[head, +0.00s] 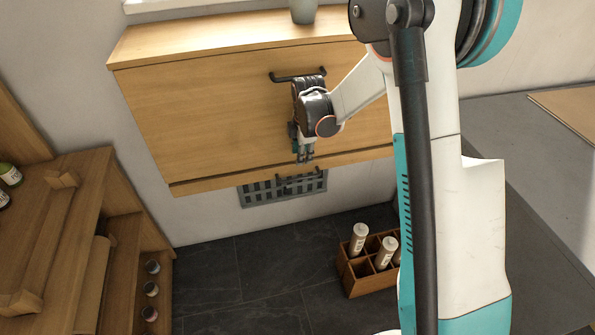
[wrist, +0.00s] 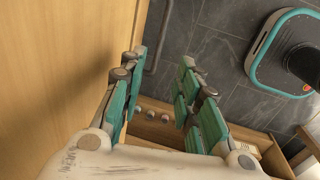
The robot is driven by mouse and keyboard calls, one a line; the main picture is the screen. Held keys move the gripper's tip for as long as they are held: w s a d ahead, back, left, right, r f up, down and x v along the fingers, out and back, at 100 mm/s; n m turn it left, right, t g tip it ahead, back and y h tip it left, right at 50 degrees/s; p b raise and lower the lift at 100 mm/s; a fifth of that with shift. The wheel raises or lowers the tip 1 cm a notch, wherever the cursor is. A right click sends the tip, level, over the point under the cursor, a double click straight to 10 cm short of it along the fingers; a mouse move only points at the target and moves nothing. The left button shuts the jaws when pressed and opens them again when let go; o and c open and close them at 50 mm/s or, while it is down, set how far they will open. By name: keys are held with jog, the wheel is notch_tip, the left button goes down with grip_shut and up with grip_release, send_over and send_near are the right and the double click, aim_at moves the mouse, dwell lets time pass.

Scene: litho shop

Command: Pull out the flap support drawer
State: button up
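The wooden wall cabinet (head: 220,105) has a large closed front flap with a black bar handle near its top. Below the flap runs a thin lower strip, the drawer front (head: 215,181), which looks flush with the cabinet. A dark bar handle (head: 298,179) shows at this strip, below my fingertips; a dark bar (wrist: 157,42) also shows between the fingers in the wrist view. My gripper (head: 304,158) points down in front of the flap's lower part. In the wrist view my gripper (wrist: 160,62) is open, with nothing between its pads. Contact with the handle cannot be told.
A grey vent grille (head: 255,191) is on the wall beneath the cabinet. A wooden crate (head: 370,283) with white bottles stands on the dark tiled floor (head: 260,260). A wooden shelf unit (head: 85,215) with jars stands at left. A grey pot (head: 303,11) sits on the cabinet top.

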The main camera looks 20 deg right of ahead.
aim_at(300, 179)
jog(key=f+b, duration=0.1)
jog(key=f, duration=0.3)
jog(key=w+f+b, duration=0.1)
jog(key=f, duration=0.3)
jog(key=w+f+b, duration=0.1)
jog(key=f+b, duration=0.1)
jog(key=f, duration=0.2)
jog(key=shift+w+f, duration=0.15)
jog(key=shift+f, duration=0.2)
jog(key=shift+c, duration=0.6)
grip_shut()
